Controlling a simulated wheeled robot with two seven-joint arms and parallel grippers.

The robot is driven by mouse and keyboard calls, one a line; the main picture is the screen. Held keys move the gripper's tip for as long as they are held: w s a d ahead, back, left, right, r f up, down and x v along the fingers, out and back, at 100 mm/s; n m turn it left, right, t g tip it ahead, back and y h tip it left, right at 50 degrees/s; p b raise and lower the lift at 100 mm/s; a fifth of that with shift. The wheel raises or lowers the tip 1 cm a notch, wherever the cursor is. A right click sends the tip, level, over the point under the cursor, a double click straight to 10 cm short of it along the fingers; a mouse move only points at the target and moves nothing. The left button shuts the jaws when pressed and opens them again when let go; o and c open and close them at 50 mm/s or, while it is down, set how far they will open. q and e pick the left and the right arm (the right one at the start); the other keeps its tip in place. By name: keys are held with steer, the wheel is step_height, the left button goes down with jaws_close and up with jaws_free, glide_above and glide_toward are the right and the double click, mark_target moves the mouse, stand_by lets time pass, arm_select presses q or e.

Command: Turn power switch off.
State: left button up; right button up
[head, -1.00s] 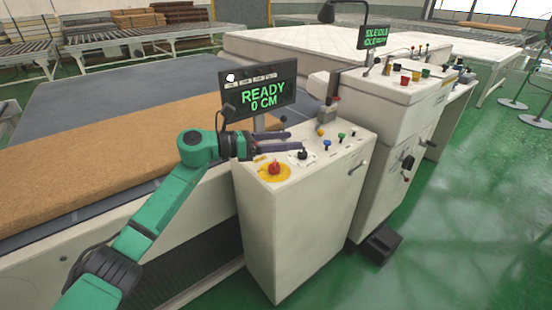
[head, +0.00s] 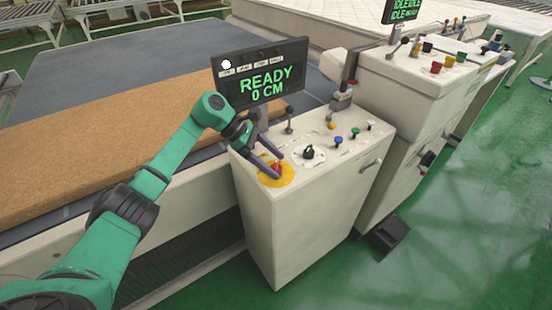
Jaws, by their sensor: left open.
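The control cabinet (head: 325,210) has a sloped top panel with several controls. A black rotary knob (head: 308,152) on a pale plate is on this panel and looks like the power switch. Left of it, a red mushroom button (head: 276,167) sits on a yellow disc (head: 288,180). My left gripper (head: 281,167) is open. Its dark fingers point at the red button, one on each side in the picture, and partly cover it. I cannot tell whether they touch it. The black knob is apart from the fingers, to their right. My right gripper is not in view.
A screen (head: 262,80) reading "READY 0 CM" stands behind the panel. A second cabinet (head: 400,120) stands to the right. An orange-brown slab (head: 90,140) lies on the left.

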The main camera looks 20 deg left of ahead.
arm_select(q)
steer(key=shift+s+d+f, duration=0.1)
steer(key=shift+d+f, duration=0.1)
steer(key=shift+d, duration=0.15)
steer(key=shift+s+d, duration=0.1)
steer(key=shift+f, duration=0.1)
steer(key=c, duration=0.4)
jaws_close()
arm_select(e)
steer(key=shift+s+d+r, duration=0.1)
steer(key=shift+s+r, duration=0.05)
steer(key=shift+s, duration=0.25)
